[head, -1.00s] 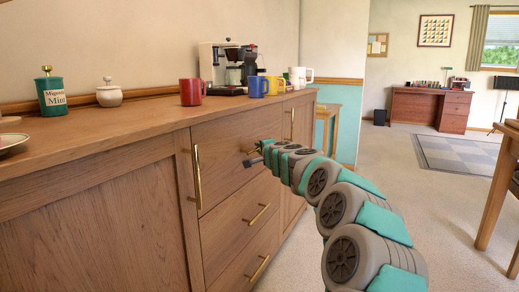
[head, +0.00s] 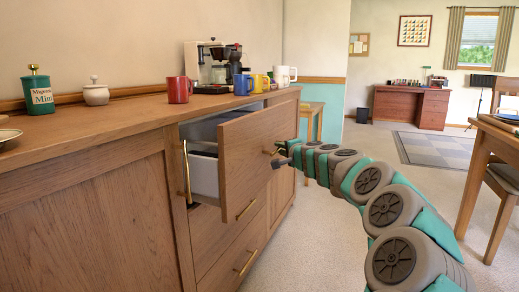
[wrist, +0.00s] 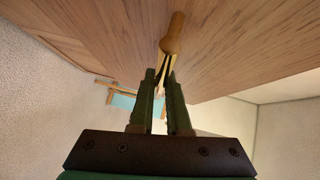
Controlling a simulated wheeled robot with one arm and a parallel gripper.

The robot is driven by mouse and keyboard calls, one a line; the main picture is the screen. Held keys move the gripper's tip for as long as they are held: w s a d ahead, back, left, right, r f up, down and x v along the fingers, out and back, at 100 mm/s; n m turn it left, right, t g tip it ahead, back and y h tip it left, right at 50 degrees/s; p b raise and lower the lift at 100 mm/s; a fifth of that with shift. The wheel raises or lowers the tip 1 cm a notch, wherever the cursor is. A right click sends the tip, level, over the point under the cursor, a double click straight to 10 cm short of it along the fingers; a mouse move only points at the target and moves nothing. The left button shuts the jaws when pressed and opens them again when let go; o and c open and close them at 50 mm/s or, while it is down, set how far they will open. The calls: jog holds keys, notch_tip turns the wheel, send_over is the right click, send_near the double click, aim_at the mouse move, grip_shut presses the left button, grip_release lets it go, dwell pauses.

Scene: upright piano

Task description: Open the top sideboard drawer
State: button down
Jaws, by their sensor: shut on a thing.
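The wooden sideboard (head: 90,215) stands along the left wall in the head view. Its top drawer (head: 240,168) is pulled well out, and its pale side and part of its inside show. The drawer's brass handle (head: 269,152) is on its front, partly hidden by my gripper (head: 279,158). In the wrist view my gripper (wrist: 161,78) is shut on the handle (wrist: 166,64), with the wooden drawer front beyond. The lower drawers with brass handles (head: 247,262) are closed.
A green tin (head: 38,95), white jar (head: 96,93), red mug (head: 179,90), coffee maker (head: 212,68) and other mugs stand on the sideboard top. A table (head: 495,135) and chair are at the right. The carpet (head: 300,240) between is clear.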

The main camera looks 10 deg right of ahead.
jog(key=s+d, duration=1)
jog(key=d, duration=0.5)
jog(key=shift+s, duration=0.35)
jog(key=c, duration=0.9)
grip_release()
jog(key=s, duration=0.5)
jog(key=s+d+r, duration=0.1)
jog(key=s, duration=0.1)
jog(key=shift+s+p, duration=0.3)
jog(key=shift+p, duration=0.1)
